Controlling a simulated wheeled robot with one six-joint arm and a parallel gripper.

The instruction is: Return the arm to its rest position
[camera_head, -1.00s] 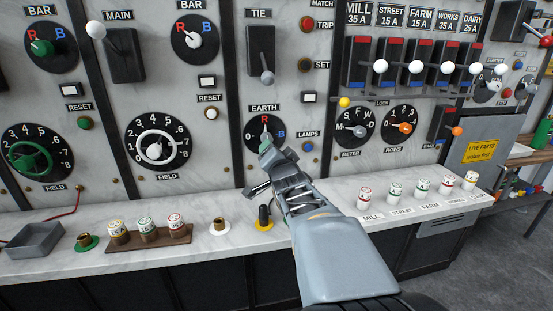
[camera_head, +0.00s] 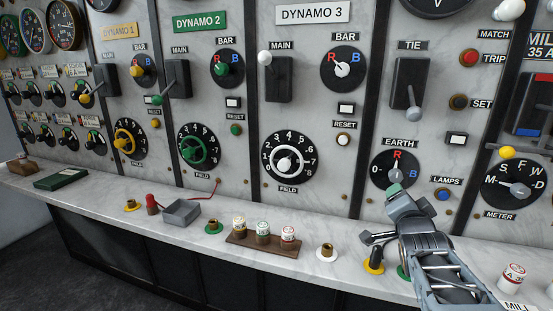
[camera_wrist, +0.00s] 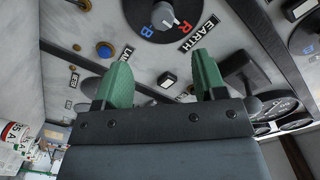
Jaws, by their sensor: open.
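My gripper (camera_head: 389,212) is in front of the marble panel, just below the earth dial (camera_head: 398,170) in the head view. In the wrist view its two green fingers (camera_wrist: 163,82) are apart with nothing between them. The earth dial (camera_wrist: 160,18) shows beyond the fingertips there, and its pointer is at R. In the head view a fingertip overlaps the dial's lower edge; I cannot tell whether it touches. My arm reaches in from the bottom right.
A shelf (camera_head: 200,243) runs below the panel. It bears a grey tray (camera_head: 181,212), a brown rack (camera_head: 262,243) with three labelled fuses and several coloured sockets. The tie lever (camera_head: 414,97) and lamps button (camera_head: 443,195) are close to my gripper.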

